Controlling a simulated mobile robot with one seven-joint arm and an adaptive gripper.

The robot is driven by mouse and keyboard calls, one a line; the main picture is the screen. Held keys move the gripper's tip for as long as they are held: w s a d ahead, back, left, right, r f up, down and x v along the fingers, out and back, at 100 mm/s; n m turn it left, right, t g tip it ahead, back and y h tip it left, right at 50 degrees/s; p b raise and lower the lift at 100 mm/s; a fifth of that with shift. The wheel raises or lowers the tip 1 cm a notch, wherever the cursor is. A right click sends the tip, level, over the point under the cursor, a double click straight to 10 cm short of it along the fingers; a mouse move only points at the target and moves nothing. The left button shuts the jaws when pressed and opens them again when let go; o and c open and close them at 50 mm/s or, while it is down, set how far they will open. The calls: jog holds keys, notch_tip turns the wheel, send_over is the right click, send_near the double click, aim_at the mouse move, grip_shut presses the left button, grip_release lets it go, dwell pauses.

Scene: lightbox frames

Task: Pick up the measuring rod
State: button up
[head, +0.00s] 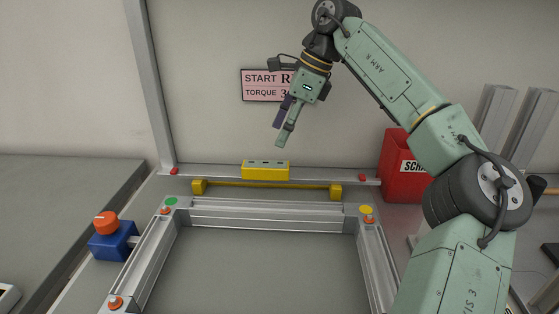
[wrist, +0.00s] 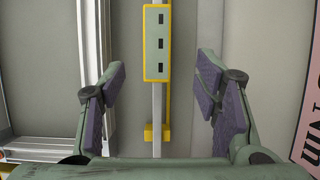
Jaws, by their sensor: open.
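What I take for the measuring rod (head: 300,186) is a long thin yellow bar with a yellow block at each end, lying level at the back of the bench. A larger yellow block (head: 265,173) with a grey-green top stands at its middle; I cannot tell whether they are joined. In the wrist view this block (wrist: 157,42) shows three dark slots, with a pale strip, a yellow edge and one end block (wrist: 152,132) below. My gripper (head: 280,135) is open and empty, above and apart from the rod. In the wrist view the rod runs between its spread fingers (wrist: 160,90).
A metal profile frame (head: 265,215) lies in front of the rod. A red bin (head: 398,183) stands to the right, near my arm. A blue box with an orange button (head: 108,239) is at the left. A pink sign (head: 262,86) hangs on the back wall.

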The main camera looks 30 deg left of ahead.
aim_at(267, 164)
jog(key=shift+f, duration=0.45)
jog(key=x, duration=0.3)
jog(key=p+x, duration=0.1)
jog(key=x, duration=0.5)
jog(key=shift+s+a+p, duration=0.15)
jog(key=shift+s+p, duration=0.2)
jog(key=shift+s, duration=0.05)
jog(key=shift+f, duration=0.2)
jog(key=shift+f, duration=0.25)
grip_shut()
dwell(0.3)
